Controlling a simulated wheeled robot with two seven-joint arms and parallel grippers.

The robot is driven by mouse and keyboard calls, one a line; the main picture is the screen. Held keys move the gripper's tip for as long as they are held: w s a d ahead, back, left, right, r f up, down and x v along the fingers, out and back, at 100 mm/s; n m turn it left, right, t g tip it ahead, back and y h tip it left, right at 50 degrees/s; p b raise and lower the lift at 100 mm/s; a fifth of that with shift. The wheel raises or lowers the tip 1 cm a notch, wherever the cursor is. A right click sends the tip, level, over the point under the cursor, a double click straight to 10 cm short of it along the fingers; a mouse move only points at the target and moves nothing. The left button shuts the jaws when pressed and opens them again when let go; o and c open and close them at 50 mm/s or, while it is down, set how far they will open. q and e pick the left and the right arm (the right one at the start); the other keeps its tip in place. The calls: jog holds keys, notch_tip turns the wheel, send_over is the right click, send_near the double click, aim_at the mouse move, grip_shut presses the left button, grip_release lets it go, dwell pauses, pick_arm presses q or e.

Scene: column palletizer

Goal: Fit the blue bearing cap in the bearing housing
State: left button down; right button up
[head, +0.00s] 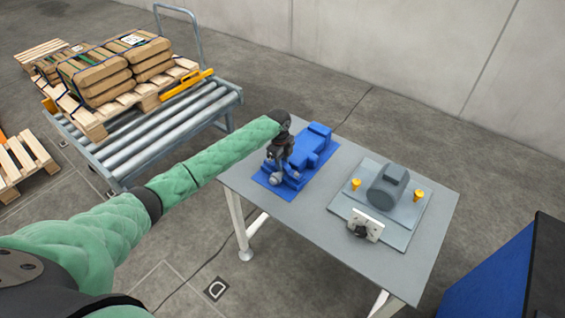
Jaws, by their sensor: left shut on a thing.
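My left arm reaches in from the left, and its dark gripper (277,172) is over the near left part of a blue block-like assembly on the table. It is shut on a part there, which I take to be the blue bearing cap; the fingers and wrist hide most of it. The larger blue body (312,143) stands behind and right of the gripper, on a flat blue base (291,189). A grey rounded housing (389,186) sits on a grey plate to the right, with yellow pins (418,195) either side. My right gripper is out of view.
The grey table (310,216) has bare room between the blue assembly and the plate. A white plate with a dark knob (366,228) stands at the grey plate's front edge. A roller conveyor (150,140) with a loaded pallet is at left. A blue cabinet (485,275) is at lower right.

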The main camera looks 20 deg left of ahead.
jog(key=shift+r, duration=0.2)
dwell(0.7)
pick_arm(q)
jog(key=c, duration=1.1)
grip_release()
jog(key=shift+f, duration=0.15)
jog(key=shift+a+r+b, duration=0.15)
jog(key=shift+r+b, duration=0.25)
jog(key=shift+r, duration=0.75)
notch_tip(320, 180, up, 4)
jog(key=shift+w+a+r+b, duration=0.15)
jog(key=shift+r+b, duration=0.05)
jog(key=shift+b, duration=0.65)
jog(key=shift+r, duration=0.6)
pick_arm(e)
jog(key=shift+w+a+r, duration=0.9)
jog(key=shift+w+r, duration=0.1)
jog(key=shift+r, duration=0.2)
